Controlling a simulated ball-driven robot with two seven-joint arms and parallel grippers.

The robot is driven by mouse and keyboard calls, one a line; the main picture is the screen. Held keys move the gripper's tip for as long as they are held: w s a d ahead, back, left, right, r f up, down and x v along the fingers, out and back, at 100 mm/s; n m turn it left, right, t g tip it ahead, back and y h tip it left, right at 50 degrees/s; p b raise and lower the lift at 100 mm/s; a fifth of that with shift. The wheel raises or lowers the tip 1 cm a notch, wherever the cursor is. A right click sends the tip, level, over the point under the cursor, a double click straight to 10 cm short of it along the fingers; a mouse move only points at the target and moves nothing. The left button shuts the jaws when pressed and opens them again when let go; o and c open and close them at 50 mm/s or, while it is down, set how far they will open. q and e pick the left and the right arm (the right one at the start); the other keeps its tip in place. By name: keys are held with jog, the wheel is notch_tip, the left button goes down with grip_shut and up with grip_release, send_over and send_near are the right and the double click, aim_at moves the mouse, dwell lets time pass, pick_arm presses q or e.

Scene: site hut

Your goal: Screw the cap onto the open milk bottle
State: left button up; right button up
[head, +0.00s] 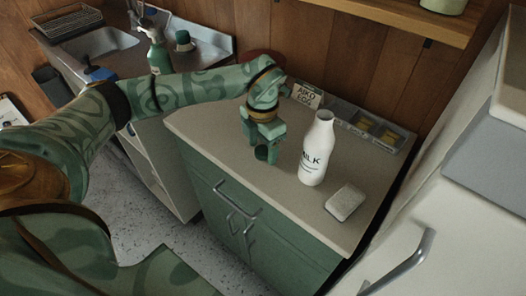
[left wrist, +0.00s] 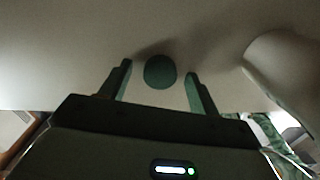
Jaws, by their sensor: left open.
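The white milk bottle (head: 317,150), marked "MILK", stands upright and open on the counter. A dark green round cap (head: 262,153) is on the counter to the bottle's left. My left gripper (head: 265,155) points down over the cap, its fingers on either side of it. In the left wrist view the cap (left wrist: 160,72) shows between the two open fingertips of my left gripper (left wrist: 160,88), with clear gaps on both sides. The pale bottle (left wrist: 285,70) shows at the right of that view. My right gripper is in neither view.
A light sponge-like block (head: 345,202) lies on the counter (head: 297,205) in front of the bottle. A sign (head: 306,95) and a grey divided tray (head: 365,128) line the back wall. A white fridge-like unit (head: 470,185) stands at right.

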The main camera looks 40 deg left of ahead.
aim_at(264, 152)
pick_arm(q)
jog(key=c, duration=1.1)
jog(key=shift+o, duration=0.2)
jog(key=shift+r, duration=0.1)
